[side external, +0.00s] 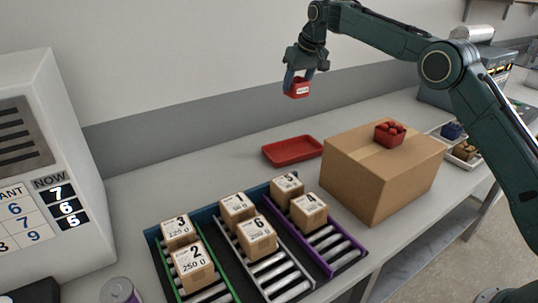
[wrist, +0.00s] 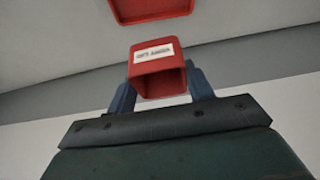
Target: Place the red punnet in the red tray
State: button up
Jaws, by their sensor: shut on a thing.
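My gripper (side external: 297,78) is high above the bench and shut on a small red box (side external: 297,90) with a white label. In the wrist view the red box (wrist: 156,78) sits between the blue fingers and looks hollow, with an open side; the label print is too small to read. The red tray (side external: 292,151) lies empty on the bench below my gripper, well apart from it. Part of the tray also shows at the top of the wrist view (wrist: 150,12). A red punnet (side external: 389,137) of round red fruit stands on the cardboard box (side external: 372,185).
Several numbered cartons (side external: 257,235) stand on roller lanes (side external: 270,268) at the front. A display cabinet (side external: 45,150) is at the left. A pale crate (side external: 462,152) with goods is behind the cardboard box. The bench around the tray is clear.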

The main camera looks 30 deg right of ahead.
notch_tip(320, 180, down, 14)
jog(key=shift+f, duration=0.15)
dwell(0.5)
jog(key=shift+f, duration=0.1)
jog(key=shift+f, duration=2.75)
jog(key=shift+f, duration=0.15)
jog(key=o, duration=1)
jog(key=shift+c, duration=0.2)
